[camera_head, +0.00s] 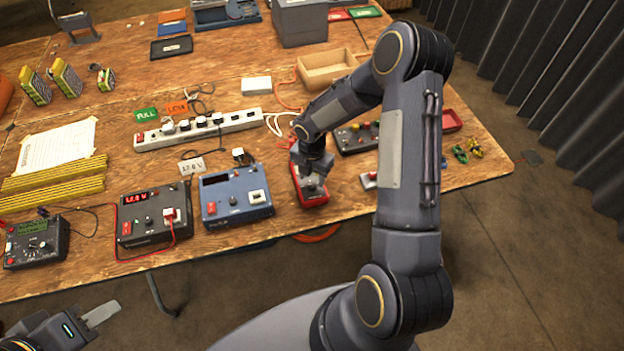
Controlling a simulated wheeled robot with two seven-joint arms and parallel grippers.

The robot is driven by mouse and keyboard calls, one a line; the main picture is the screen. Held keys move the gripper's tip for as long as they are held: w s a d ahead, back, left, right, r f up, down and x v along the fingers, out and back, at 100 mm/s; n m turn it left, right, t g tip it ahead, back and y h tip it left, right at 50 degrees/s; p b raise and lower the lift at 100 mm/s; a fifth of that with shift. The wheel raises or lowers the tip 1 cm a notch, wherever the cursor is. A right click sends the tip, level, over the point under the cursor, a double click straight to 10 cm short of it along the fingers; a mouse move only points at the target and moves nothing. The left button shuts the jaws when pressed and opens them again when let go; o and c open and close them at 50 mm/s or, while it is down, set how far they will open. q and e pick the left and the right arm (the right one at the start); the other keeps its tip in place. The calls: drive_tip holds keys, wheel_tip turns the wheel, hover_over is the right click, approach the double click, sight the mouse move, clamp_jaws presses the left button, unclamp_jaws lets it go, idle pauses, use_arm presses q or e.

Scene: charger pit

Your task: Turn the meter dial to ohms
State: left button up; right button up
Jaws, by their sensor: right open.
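A red-cased handheld device (316,198), which looks like the meter, lies near the table's front edge, right of the blue box. My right gripper (313,183) points down at its face, open, with its tips at or just above the surface. The gripper covers most of the face, so I cannot read the dial or tell whether the fingers touch it. My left gripper (100,315) is at the bottom left, in front of the table and away from the meter. Only a pale finger shows, so its opening is unclear.
Left of the meter stand a blue box (222,212), a dark box with a red display (138,232) and a dark unit with a knob (22,256). Behind are a white power strip (240,118) and a wooden tray (314,72). A black panel (352,144) lies close right.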

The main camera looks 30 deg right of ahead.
sight(312, 185)
drive_tip(key=shift+f, duration=1.6)
drive_tip(key=shift+c, duration=0.5)
